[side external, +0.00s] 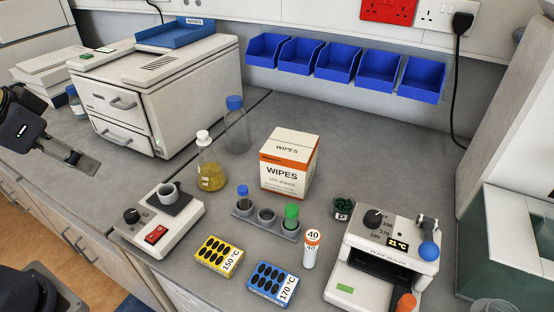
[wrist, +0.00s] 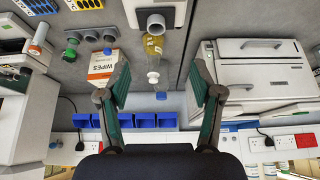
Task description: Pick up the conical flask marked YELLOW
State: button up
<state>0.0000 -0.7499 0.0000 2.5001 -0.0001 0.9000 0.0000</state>
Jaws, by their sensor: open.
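A conical flask (side external: 210,172) with yellow liquid and a white stopper stands upright on the grey bench, behind the small white device. No word YELLOW is legible on it. In the wrist view, which looks upside down, the flask (wrist: 154,46) shows between my spread fingers, beyond them and not touched. My gripper (side external: 72,157) is at the left edge of the side view, well left of the flask and partly cut off. In the wrist view my gripper (wrist: 162,72) is open and empty.
A clear bottle with a blue cap (side external: 236,125) stands close behind the flask. A wipes box (side external: 287,165) and a tube rack (side external: 265,222) are to its right. A white stirrer-like device (side external: 160,220) is in front. A large white machine (side external: 165,90) stands behind left.

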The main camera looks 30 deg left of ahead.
jog(key=w+d+r+m+t, duration=0.1)
jog(key=w+d+r+m, duration=0.25)
jog(key=w, duration=0.25)
jog(key=n+h, duration=0.1)
send_over(198, 135)
jog(key=s+a, duration=0.2)
jog(key=s, duration=0.5)
notch_tip(198, 135, down, 3)
jog(key=x, duration=0.6)
jog(key=d+x, duration=0.1)
jog(key=x, duration=0.3)
jog(key=shift+r, duration=0.1)
jog(key=x, duration=0.5)
jog(key=shift+f, duration=0.45)
